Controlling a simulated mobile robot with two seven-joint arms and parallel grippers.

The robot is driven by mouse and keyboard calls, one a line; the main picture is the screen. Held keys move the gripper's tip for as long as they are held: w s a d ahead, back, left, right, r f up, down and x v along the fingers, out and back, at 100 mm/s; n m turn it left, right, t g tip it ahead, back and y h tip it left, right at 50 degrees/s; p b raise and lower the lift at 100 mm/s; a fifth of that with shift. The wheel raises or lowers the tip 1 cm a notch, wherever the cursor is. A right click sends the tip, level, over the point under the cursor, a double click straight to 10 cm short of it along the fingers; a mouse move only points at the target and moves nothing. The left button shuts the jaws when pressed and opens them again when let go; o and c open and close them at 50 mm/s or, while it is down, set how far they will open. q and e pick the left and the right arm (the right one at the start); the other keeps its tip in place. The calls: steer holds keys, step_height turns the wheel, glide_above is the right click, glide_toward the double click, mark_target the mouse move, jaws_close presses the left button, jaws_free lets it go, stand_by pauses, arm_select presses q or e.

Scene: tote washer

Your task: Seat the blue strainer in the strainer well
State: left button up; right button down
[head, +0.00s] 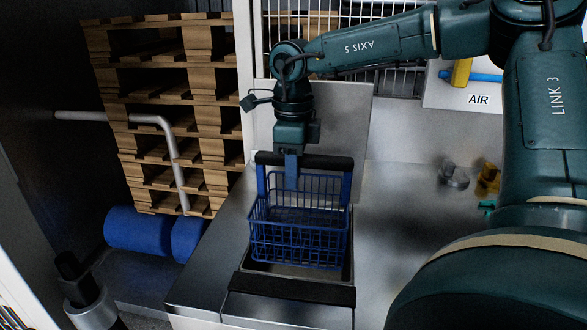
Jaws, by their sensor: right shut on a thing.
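The blue strainer (299,232) is a wire basket with a tall blue handle topped by a black grip bar (325,162). My right gripper (291,172) is shut on the strainer at its handle, and the basket hangs about upright below it. The strainer well (300,274) is a rectangular metal recess in the steel counter. The basket lies over the well in the picture and hides most of it; the well's near part shows below the basket. I cannot tell whether the basket's bottom is above the rim or inside. My left gripper is not in view.
A grey panel (340,120) stands behind the strainer. Small metal and brass fittings (454,175) sit to the right. Pallets (165,100) and blue rolls (137,229) are at the left. Counter right of the well is clear.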

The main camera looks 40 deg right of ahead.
steer(key=shift+f+b, duration=1.3)
steer(key=shift+f, duration=0.3)
steer(key=shift+f+b, duration=1.45)
steer(key=shift+f, duration=0.2)
steer(key=shift+f+b, duration=1.5)
steer(key=shift+f, duration=0.2)
steer(key=shift+f+b, duration=1.2)
steer(key=shift+f, duration=0.4)
